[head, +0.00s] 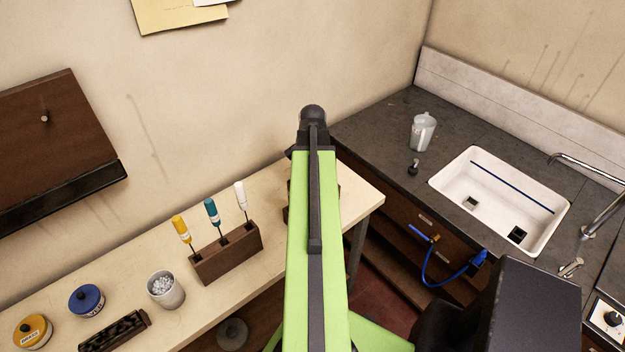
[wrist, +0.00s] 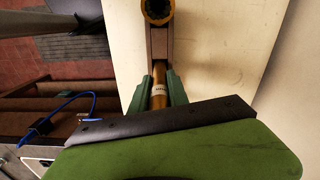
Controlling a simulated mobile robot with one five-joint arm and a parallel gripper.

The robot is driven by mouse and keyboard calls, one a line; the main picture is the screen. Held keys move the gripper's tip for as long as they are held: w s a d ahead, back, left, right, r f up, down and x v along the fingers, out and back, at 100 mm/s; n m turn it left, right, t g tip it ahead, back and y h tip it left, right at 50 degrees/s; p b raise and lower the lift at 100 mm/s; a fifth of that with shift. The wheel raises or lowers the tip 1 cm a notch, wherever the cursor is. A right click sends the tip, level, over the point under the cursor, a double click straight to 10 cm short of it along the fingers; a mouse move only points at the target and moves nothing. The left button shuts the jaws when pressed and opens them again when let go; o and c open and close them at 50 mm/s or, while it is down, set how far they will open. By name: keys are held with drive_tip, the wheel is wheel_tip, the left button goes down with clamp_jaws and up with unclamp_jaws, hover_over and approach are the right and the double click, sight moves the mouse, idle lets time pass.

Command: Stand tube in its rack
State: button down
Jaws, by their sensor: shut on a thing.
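In the wrist view, my gripper (wrist: 160,82) has its two green fingers shut on a narrow brass tube (wrist: 158,96) with a white label band. A dark brown wooden block, apparently the rack (wrist: 158,43), lies just beyond the fingertips on the pale bench. A brass ring-shaped piece with a dark opening (wrist: 157,9) shows at the block's far end, cut by the frame edge. I cannot tell whether the tube touches or enters the block. In the head view my green arm hides the gripper and tube.
The pale bench (head: 130,290) holds a wooden block with several handled tools (head: 228,254), a grey cup (head: 165,289), a blue tin (head: 86,300) and a yellow tin (head: 34,331). A dark counter with a white sink (head: 500,195) and a jug (head: 422,131) stands right.

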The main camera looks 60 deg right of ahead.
drive_tip(key=shift+f+b, duration=1.15)
drive_tip(key=shift+f, duration=0.1)
drive_tip(key=c, duration=1.2)
unclamp_jaws()
drive_tip(key=shift+r, duration=0.1)
wheel_tip(320, 180, up, 17)
drive_tip(key=p, duration=1.7)
drive_tip(key=shift+r, duration=0.15)
